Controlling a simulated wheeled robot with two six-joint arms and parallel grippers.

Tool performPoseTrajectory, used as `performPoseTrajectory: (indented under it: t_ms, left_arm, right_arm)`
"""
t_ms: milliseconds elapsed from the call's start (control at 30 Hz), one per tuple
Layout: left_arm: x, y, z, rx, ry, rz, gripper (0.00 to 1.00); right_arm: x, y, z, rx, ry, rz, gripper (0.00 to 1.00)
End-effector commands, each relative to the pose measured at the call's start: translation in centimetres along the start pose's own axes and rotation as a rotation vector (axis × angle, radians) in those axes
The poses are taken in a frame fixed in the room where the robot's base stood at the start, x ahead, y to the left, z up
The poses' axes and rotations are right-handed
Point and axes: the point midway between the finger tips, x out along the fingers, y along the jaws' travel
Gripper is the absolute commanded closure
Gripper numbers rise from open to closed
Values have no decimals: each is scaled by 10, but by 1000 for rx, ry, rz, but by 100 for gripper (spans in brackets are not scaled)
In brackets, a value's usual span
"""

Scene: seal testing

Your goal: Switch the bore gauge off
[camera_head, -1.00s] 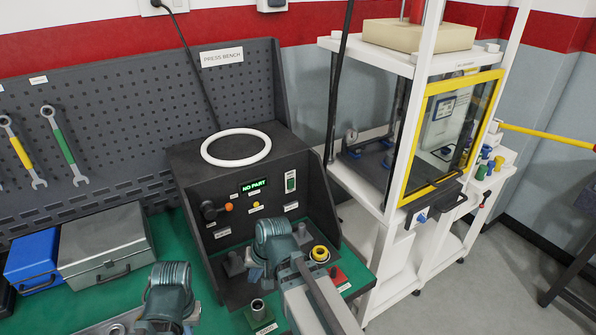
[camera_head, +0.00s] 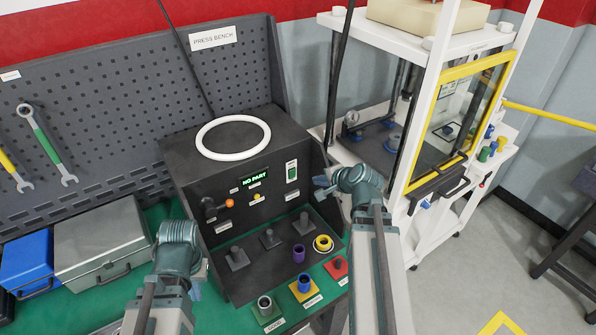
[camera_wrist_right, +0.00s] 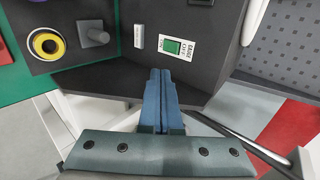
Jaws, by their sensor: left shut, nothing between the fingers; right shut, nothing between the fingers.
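The bore gauge is a dark box (camera_head: 180,160) with a white ring on top and a lit green "NO PART" display (camera_head: 255,178). Its green rocker switch (camera_head: 292,172) sits on a white plate at the right of the front panel. In the right wrist view the switch (camera_wrist_right: 173,47) shows a plate lettered GAUGE, OFF and ON. My right gripper (camera_head: 318,187) is shut and empty, just below and right of the switch, pointing at the panel; its fingertips (camera_wrist_right: 160,74) look apart from the switch. My left gripper (camera_head: 197,283) is shut, low in front of the box, partly hidden by its wrist.
Pegs stand on the box's ledge, one with a purple ring (camera_head: 298,253), one with a yellow ring (camera_head: 323,243). Coloured pads (camera_head: 268,318) lie in front. A grey toolbox (camera_head: 108,245) is at left; a white test stand with a yellow-framed door (camera_head: 415,160) is at right.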

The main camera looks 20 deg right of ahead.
Motion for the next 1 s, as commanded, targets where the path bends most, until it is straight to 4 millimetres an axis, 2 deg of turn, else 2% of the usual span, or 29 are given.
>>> performPoseTrajectory:
  t_ms: [167,267,767,833,1000]
  left_arm:
    - [2,0,0,0,0,0,100]
    - [8,1,-1,0,0,0,100]
    - [70,7,-4,-2,0,0,100]
    - [61,6,-4,-2,0,0,100]
    - [58,6,-4,-2,0,0,100]
  right_arm:
    - [2,0,0,-2,-1,1,100]
    - [11,2,0,-3,-1,1,100]
    - [108,3,0,-4,-3,2,100]
    - [111,-11,0,-4,-3,2,100]
    - [123,-24,0,-4,-2,2,100]
